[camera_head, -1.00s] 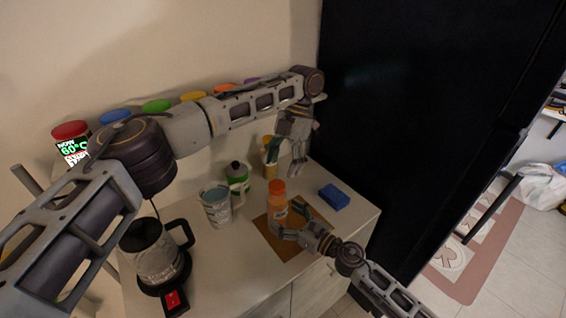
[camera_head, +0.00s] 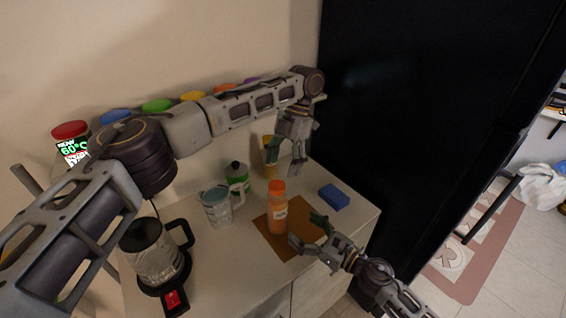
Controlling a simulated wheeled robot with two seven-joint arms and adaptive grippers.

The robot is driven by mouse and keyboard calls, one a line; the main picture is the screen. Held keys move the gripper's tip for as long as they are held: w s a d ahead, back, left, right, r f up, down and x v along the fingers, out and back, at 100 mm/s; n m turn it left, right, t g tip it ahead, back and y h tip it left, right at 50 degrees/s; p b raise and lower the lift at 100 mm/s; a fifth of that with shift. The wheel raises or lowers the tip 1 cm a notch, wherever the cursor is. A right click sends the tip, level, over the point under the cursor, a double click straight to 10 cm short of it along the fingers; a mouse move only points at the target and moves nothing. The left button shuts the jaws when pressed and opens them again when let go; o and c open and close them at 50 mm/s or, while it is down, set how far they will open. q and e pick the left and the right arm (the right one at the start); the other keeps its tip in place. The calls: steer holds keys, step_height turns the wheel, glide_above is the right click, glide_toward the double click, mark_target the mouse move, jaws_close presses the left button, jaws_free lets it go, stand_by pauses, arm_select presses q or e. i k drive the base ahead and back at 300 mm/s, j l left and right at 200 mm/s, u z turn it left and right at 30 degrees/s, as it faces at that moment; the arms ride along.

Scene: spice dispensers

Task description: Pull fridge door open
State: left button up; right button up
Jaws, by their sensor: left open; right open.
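The black fridge (camera_head: 410,90) stands tall to the right of the counter. Its dark front edge faces right, and a long dark handle-like bar (camera_head: 490,208) sticks out low on that side. My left gripper (camera_head: 286,166) is open and points down above the back of the counter, left of the fridge. My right gripper (camera_head: 305,232) is open and empty low over the front right of the counter, beside the orange bottle and apart from the fridge. My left arm crosses the view and hides part of the wall side.
On the counter (camera_head: 225,262) stand an orange bottle (camera_head: 278,212) on a brown mat (camera_head: 262,225), a blue sponge (camera_head: 334,197), a mug (camera_head: 216,208), a green-and-white bottle (camera_head: 237,177) and a kettle (camera_head: 150,252). Colourful-lidded spice dispensers line the wall. Tiled floor (camera_head: 510,270) is open at right.

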mark_target(502, 139)
steer(key=k+l, duration=0.25)
steer(key=l, duration=0.15)
steer(key=k+l, duration=0.25)
steer(key=l, duration=0.15)
steer(key=k+l, duration=0.25)
steer(key=l, duration=0.2)
steer(key=k+l, duration=0.3)
steer(key=l, duration=0.1)
